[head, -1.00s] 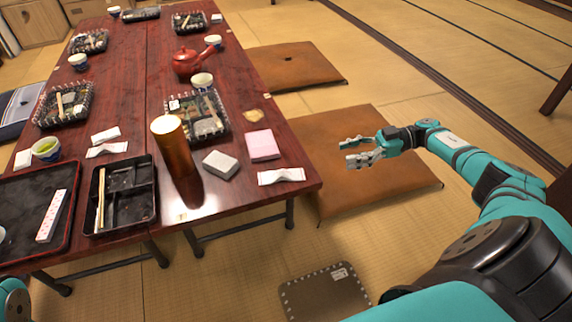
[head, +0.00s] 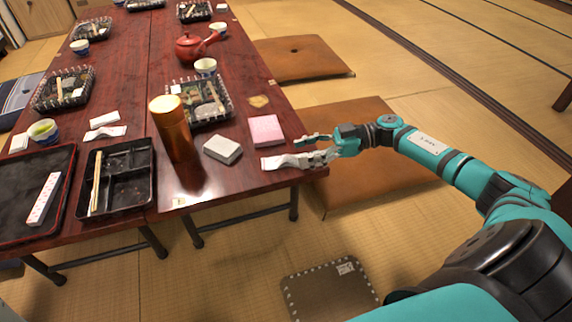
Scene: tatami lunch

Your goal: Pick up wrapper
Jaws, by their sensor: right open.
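A white paper wrapper (head: 278,163) lies flat near the right front corner of the red-brown table (head: 228,180). My right gripper (head: 306,149) is at the table's right edge, with its fingers pointing left and apart. One finger is beyond the wrapper's right end and the other is close to or over that end. I cannot tell whether they touch it. Two more white paper pieces (head: 104,133) lie at the left of the table. My left gripper is not in view.
A pink box (head: 266,131), a white-grey box (head: 222,150) and a tall copper canister (head: 171,128) stand near the wrapper. A black divided tray (head: 128,190) is at the front left. Brown cushions (head: 365,190) lie on the tatami at the right.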

